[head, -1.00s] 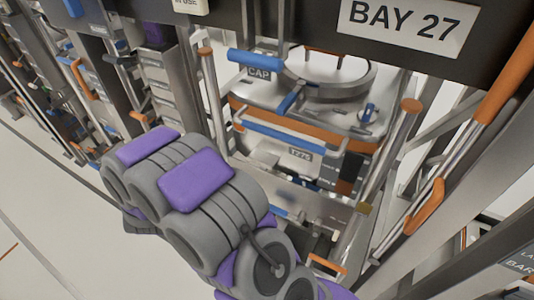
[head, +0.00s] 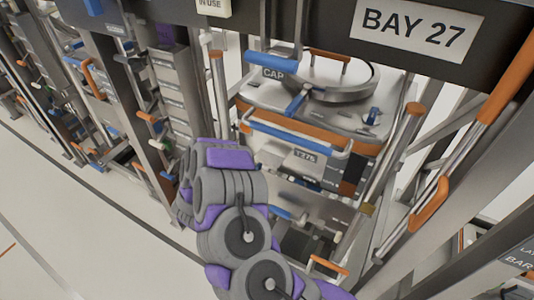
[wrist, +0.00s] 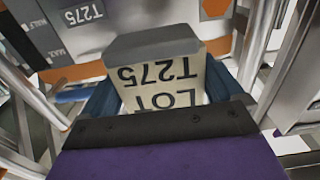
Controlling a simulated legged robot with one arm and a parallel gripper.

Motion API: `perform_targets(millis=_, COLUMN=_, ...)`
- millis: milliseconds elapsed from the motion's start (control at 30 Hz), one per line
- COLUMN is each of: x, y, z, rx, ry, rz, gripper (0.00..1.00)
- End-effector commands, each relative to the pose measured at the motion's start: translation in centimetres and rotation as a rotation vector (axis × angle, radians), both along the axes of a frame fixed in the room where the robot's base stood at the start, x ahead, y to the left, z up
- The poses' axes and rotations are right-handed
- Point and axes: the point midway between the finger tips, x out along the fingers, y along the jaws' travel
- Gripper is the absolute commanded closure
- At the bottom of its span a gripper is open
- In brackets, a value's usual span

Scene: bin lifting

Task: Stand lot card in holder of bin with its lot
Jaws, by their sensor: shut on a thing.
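A pale lot card (wrist: 165,85) with dark print reading LOT T275 shows upside down in the wrist view, with a grey block-like end (wrist: 152,43) at its far side. My gripper (wrist: 160,97) is shut on it, a dark blue finger on each side. In the head view my gripper is hidden behind my arm. The bin (head: 310,112), silver with an orange band and round lid, stands under the BAY 27 sign. Its T275 label (head: 305,155) shows on the front; a T275 label (wrist: 83,14) also shows in the wrist view, upper left. I cannot make out the card holder.
The BAY 27 sign (head: 418,28) is on a dark beam above the bin. A slanted post with an orange cap (head: 413,108) stands right of the bin, and another orange-capped post (head: 216,55) stands left. Open floor (head: 70,215) lies at the left.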

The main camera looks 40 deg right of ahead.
Motion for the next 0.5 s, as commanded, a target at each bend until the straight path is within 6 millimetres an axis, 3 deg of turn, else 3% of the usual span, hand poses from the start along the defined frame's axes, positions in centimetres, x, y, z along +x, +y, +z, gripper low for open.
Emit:
perform_targets(millis=33, x=0.3, y=-1.8, z=-0.1, rx=0.0, ry=-0.001, rz=-0.008, gripper=0.37)
perform_targets(millis=300, x=2.8, y=-9.1, z=-0.4, rx=0.012, ry=0.0, rz=-0.007, gripper=0.37)
perform_targets(millis=500, x=4.5, y=-12.3, z=-0.2, rx=0.005, ry=0.002, rz=-0.004, gripper=0.37)
